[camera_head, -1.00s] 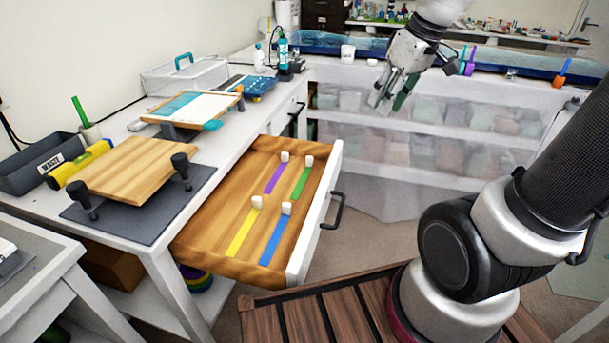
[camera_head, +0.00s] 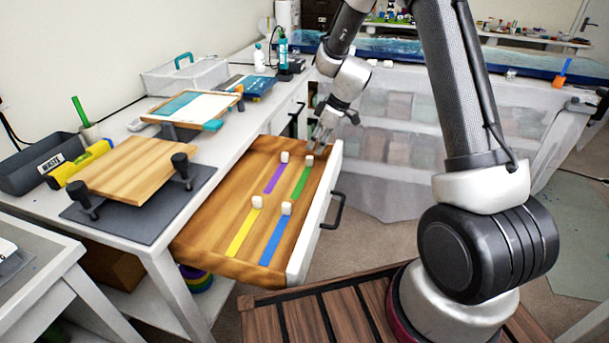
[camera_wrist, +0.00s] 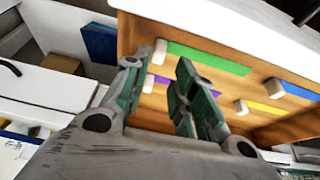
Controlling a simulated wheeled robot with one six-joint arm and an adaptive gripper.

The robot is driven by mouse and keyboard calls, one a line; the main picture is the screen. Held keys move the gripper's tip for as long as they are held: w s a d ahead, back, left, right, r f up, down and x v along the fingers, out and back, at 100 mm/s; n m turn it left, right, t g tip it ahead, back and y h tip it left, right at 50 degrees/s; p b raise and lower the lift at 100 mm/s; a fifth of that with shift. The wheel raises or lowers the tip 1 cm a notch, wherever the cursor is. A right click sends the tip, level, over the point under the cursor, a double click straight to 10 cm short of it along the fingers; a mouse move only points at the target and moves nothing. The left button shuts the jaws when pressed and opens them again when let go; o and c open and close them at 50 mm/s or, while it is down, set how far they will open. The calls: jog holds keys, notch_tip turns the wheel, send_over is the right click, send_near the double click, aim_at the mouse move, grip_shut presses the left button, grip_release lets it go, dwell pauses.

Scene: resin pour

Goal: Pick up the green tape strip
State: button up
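The green tape strip (camera_head: 301,182) lies flat in the open drawer (camera_head: 215,232), at its far right, with a white block (camera_head: 309,160) at its far end. In the wrist view the green strip (camera_wrist: 208,58) runs across the drawer floor beyond my fingertips, with its white block (camera_wrist: 160,52) at the left end. My gripper (camera_head: 319,140) is above the far end of the drawer, near that block and apart from the strip. In the wrist view my gripper (camera_wrist: 158,72) has its two fingers spread with nothing between them.
A purple strip (camera_head: 275,179), a yellow strip (camera_head: 243,233) and a blue strip (camera_head: 276,242) lie in the same drawer, each with a white block. The drawer's white front (camera_head: 315,218) stands at right. The workbench with a wooden board (camera_head: 135,167) borders the left.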

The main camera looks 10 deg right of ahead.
aim_at(310, 157)
jog(key=x, duration=0.5)
jog(key=shift+w+f, duration=0.15)
jog(key=shift+f, duration=0.2)
jog(key=shift+c, duration=0.4)
jog(key=c, duration=0.4)
jog(key=shift+c, duration=0.2)
